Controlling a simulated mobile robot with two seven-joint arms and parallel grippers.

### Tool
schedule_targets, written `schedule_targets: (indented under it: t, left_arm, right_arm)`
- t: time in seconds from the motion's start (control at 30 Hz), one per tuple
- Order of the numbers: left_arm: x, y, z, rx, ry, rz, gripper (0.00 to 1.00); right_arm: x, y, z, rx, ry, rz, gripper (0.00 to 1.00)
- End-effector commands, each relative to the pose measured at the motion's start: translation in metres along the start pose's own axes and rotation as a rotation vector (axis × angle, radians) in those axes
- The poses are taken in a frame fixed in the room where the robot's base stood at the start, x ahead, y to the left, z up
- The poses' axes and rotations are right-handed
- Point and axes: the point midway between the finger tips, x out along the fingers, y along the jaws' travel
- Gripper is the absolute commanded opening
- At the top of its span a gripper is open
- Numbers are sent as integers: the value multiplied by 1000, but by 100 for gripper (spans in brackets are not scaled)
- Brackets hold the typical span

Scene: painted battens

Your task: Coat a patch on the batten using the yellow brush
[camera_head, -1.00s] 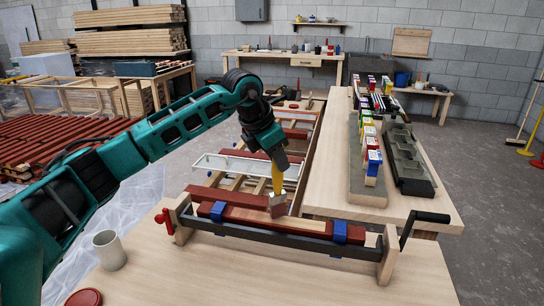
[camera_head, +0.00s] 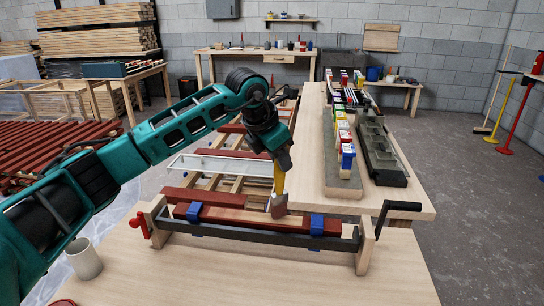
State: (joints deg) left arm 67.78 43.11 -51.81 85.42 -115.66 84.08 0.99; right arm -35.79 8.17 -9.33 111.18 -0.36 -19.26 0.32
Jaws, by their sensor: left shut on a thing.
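My left gripper (camera_head: 281,160) is shut on the yellow brush (camera_head: 279,182), which points down. The brush's broad reddish-brown head (camera_head: 278,206) is at the batten, right of its middle; I cannot tell whether it touches. The batten (camera_head: 225,214) lies lengthwise in a wooden holder with a dark front bar and two blue clamps (camera_head: 316,224). Its left and right stretches look dark red, with a paler stretch near the middle, left of the brush. The brush head hides part of the batten. My right gripper is not in view.
A red handle (camera_head: 139,224) and a black crank (camera_head: 402,206) stick out at the holder's ends. A grey cup (camera_head: 84,259) stands at the table's left. Coloured containers (camera_head: 346,150) and a grey tray (camera_head: 380,157) line the right bench. The front table is mostly clear.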

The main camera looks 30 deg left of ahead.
Motion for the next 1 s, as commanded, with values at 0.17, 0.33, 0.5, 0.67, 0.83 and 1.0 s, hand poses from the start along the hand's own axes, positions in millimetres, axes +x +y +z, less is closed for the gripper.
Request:
schedule_targets:
  t: [0.17,0.33,0.5,0.67,0.83,1.0]
  left_arm:
    - [2,-5,6,2,-2,-1,0]
    - [6,-15,16,2,-2,0,0]
    - [10,-22,23,1,-1,0,0]
    - [11,-25,26,0,-1,0,0]
    - [15,-34,35,2,-2,0,0]
    - [19,-43,44,1,-1,0,0]
  right_arm:
    - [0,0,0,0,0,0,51]
    - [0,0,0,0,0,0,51]
    - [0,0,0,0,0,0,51]
    - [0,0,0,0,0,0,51]
    - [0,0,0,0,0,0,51]
    - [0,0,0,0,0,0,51]
